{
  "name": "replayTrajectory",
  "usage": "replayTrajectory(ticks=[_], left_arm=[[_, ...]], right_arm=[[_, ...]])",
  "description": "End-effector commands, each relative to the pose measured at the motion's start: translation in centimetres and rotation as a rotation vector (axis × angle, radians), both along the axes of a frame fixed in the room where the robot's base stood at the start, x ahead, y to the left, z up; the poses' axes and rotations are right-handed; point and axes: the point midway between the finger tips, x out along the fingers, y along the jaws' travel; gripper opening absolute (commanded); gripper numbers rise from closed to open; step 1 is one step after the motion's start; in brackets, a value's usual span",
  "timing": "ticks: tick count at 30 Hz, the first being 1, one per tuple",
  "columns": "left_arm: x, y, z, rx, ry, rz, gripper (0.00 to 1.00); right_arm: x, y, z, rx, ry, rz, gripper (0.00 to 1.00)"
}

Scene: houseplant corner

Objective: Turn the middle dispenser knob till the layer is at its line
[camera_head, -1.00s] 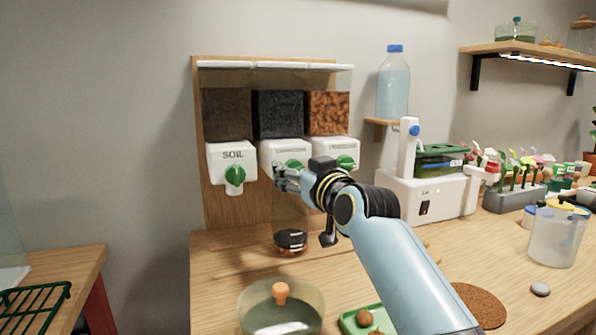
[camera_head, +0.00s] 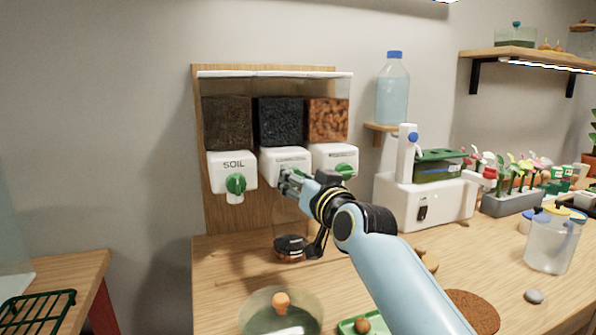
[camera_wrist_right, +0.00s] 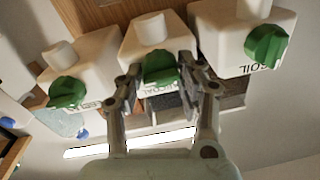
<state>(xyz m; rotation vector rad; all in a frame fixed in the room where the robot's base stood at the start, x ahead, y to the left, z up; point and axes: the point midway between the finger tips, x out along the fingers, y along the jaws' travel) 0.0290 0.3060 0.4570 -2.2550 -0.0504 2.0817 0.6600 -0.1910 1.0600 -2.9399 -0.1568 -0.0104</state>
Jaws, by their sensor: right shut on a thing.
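The middle dispenser (camera_head: 284,153) is a white box under a clear bin of dark grains. Its green knob shows in the right wrist view (camera_wrist_right: 160,68), between the fingers of my right gripper (camera_wrist_right: 158,75), which is shut on it. In the head view my right gripper (camera_head: 289,182) covers most of this knob. A clear jar (camera_head: 290,246) stands on the table below, with dark and orange-brown layers low in it. My arm hides part of the jar, and its line cannot be made out. My left gripper is not in view.
The soil dispenser's green knob (camera_head: 236,183) is close on the left. The right dispenser's knob (camera_head: 345,171) is close on the right, behind my wrist. A glass bowl with an orange knob (camera_head: 281,302) stands in front. A white machine (camera_head: 426,196) stands to the right.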

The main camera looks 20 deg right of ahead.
Motion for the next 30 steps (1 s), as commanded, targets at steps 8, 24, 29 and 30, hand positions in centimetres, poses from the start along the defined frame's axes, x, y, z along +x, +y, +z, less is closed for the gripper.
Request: replayTrajectory(ticks=[8, 24, 29, 30], left_arm=[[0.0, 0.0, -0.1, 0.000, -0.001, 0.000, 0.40], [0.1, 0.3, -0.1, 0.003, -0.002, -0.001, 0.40], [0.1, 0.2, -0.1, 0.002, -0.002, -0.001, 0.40], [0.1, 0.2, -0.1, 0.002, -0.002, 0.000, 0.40]], right_arm=[[0.0, 0.0, 0.0, 0.001, -0.003, -0.001, 0.42], [-1.2, -0.1, -0.1, 0.000, -0.001, 0.000, 0.60], [-4.4, -0.5, -0.2, 0.000, -0.002, -0.001, 0.60], [-5.4, -0.6, -0.2, 0.000, -0.001, 0.000, 0.60]])
